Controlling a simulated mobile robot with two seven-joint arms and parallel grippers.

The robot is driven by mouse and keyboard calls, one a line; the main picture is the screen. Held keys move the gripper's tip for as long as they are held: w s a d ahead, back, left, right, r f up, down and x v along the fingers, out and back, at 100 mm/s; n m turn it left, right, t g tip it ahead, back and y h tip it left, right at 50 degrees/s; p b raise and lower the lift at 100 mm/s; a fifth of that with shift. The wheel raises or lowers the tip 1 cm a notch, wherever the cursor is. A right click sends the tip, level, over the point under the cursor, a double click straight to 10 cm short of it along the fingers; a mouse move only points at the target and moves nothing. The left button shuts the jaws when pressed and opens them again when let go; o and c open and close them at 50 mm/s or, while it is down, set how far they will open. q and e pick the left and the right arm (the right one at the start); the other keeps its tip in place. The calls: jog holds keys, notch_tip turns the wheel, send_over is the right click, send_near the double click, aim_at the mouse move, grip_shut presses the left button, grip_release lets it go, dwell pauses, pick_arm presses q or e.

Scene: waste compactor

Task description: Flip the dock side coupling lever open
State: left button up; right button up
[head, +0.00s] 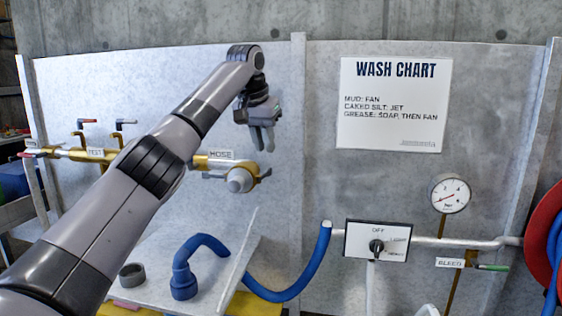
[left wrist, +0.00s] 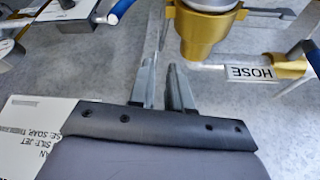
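The brass coupling marked HOSE (head: 239,180) sits on the wall panel, with a grey round end facing out. A small lever (head: 264,174) sticks out at its right side; another small piece shows at its left. My left gripper (head: 263,148) points down just above and right of the coupling, apart from it. In the left wrist view its two fingers (left wrist: 163,85) are parted and empty, with the brass coupling (left wrist: 205,35) beyond them. A grey lever arm (left wrist: 268,12) extends from the coupling there. Which lever is the dock side one is not clear. My right gripper is not in view.
A blue hose (head: 298,288) hangs below right, and a blue elbow (head: 186,270) and grey ring (head: 132,275) stand on the white shelf. A switch box (head: 378,240), gauge (head: 449,194) and pipe are at right. TEST valves (head: 95,154) are left, partly near my arm.

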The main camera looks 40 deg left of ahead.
aim_at(269, 169)
pick_arm(q)
jog(key=shift+p+x, duration=0.3)
jog(key=shift+x, duration=3.1)
jog(key=shift+s, duration=0.1)
grip_shut()
